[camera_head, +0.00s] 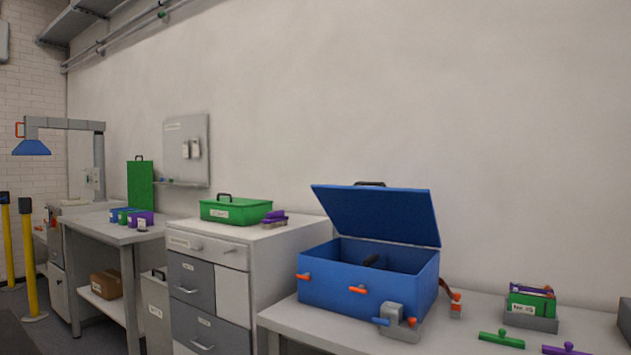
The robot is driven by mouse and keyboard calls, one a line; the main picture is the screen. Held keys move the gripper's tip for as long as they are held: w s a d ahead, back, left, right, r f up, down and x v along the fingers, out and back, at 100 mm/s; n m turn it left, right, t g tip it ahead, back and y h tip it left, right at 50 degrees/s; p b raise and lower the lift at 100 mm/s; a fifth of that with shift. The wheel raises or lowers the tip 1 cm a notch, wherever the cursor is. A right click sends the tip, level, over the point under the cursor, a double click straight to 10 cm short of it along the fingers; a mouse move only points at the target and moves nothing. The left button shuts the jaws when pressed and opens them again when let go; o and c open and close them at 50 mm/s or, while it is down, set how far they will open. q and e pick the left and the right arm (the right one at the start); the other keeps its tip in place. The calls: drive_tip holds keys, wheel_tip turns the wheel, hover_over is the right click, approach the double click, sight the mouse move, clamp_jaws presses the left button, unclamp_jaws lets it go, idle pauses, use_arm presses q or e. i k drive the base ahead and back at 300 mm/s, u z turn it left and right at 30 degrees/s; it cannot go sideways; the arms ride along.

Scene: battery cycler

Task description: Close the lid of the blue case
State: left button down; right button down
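The blue case (340,296) stands on the white table at the right of the head view. Its lid (378,214) is raised and leans back above the case, with a dark handle (370,184) at its top edge. Neither of my grippers is in view.
Green and purple T-handled tools (502,339) and a grey holder (531,320) are further right. A green case (236,211) sits on the cabinet to the left.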

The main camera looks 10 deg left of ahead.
sight(401, 215)
drive_tip(key=u, duration=1.2)
drive_tip(key=i, duration=0.85)
drive_tip(key=z, duration=0.9)
